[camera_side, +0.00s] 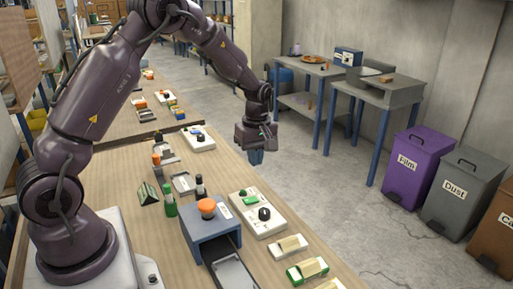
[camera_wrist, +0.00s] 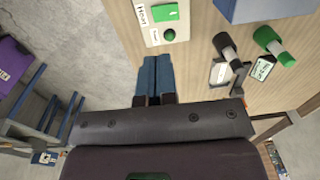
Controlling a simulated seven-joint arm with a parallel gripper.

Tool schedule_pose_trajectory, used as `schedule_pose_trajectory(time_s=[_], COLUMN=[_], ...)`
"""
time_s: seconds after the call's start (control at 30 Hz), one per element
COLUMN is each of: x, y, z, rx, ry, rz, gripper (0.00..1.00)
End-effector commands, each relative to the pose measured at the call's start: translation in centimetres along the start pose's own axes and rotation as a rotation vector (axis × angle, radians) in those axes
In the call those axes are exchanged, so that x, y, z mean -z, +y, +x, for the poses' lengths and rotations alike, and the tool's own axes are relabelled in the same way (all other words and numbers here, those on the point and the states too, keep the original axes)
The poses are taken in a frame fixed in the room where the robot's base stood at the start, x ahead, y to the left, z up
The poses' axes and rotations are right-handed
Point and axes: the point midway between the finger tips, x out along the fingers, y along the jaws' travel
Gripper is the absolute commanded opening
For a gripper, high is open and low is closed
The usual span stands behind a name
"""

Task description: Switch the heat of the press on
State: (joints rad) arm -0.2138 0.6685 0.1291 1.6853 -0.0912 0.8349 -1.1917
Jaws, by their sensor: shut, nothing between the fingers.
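The press (camera_side: 207,240) is a blue-grey housing with an orange knob (camera_side: 207,207) on top and a dark tray at its front; a blue part of it shows at the top right of the wrist view (camera_wrist: 255,8). A white control box (camera_side: 262,226) beside it carries a green button (camera_side: 250,196) and a black dial (camera_side: 264,213). In the wrist view the box (camera_wrist: 148,18) shows a "Heat" label and the green button (camera_wrist: 169,35). My gripper (camera_side: 256,157) is shut and empty, above the bench's right edge. Its blue fingers (camera_wrist: 157,68) point toward the box, apart from it.
A green bottle (camera_side: 170,205) and a black-capped bottle (camera_side: 200,187) stand behind the press. Another white box with a black knob (camera_side: 198,138) is farther back. Wooden-topped pieces (camera_side: 288,246) lie at the front right. Bins, including a purple one (camera_side: 413,168), stand across the open floor.

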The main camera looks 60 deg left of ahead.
Motion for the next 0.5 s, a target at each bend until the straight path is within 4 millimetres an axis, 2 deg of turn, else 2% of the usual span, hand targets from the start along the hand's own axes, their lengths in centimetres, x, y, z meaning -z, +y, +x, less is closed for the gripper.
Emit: schedule_pose_trajectory(time_s=[0.1,0.2,0.5], x=[0.0,0.0,0.0], y=[0.3,0.3,0.4], z=[-1.8,-2.5,-2.8], rx=[-0.003,-0.001,0.001], ry=[0.001,0.000,0.000], rz=[0.000,-0.001,-0.001], gripper=[0.00,0.00,0.00])
